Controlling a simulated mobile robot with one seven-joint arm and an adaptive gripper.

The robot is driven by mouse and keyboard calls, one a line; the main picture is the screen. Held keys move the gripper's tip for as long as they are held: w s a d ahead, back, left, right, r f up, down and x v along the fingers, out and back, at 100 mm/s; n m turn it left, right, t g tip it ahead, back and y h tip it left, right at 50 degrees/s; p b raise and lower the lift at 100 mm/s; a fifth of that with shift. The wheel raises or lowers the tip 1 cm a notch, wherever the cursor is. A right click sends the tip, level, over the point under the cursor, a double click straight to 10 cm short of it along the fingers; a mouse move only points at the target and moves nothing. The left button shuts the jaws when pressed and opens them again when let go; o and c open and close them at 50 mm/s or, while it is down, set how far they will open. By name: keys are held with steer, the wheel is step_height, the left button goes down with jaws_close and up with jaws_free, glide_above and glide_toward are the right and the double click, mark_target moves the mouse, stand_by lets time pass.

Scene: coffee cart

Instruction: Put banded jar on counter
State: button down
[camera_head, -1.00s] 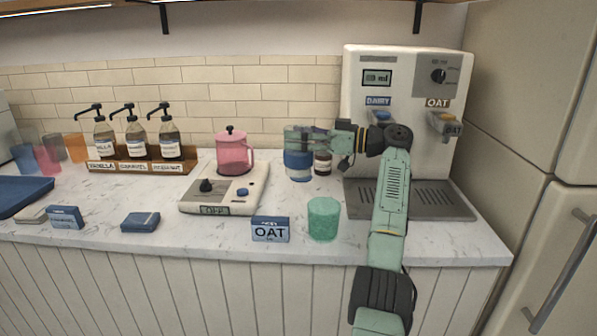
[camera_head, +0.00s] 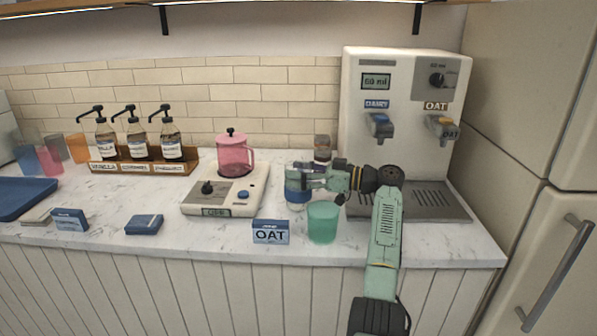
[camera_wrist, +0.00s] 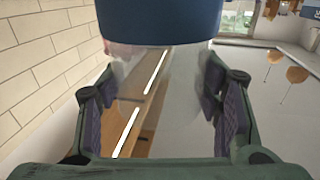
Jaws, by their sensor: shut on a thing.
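The banded jar (camera_head: 295,193), clear with a wide blue band, is between the fingers of my gripper (camera_head: 302,176), which is shut on it. The jar is upright just behind and left of the green cup (camera_head: 322,224). I cannot tell whether its base touches the counter (camera_head: 190,248). In the wrist view the blue band (camera_wrist: 160,22) fills the top middle, with the clear jar wall between the two finger pads (camera_wrist: 160,105). The fingers partly hide the jar in the head view.
A pink press (camera_head: 233,158) on a scale (camera_head: 215,197) is to the left. A dark jar (camera_head: 322,152) is behind my gripper. The milk dispenser (camera_head: 358,100) is at right. Free counter lies left of the oat carton.

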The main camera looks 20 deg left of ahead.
steer(key=c, duration=1)
jaws_free()
steer(key=shift+f, duration=0.15)
steer(key=o, duration=0.5)
steer(key=w+d+b, duration=0.1)
steer(key=d+b, duration=0.4)
steer(key=d, duration=0.7)
steer(key=shift+r, duration=0.2)
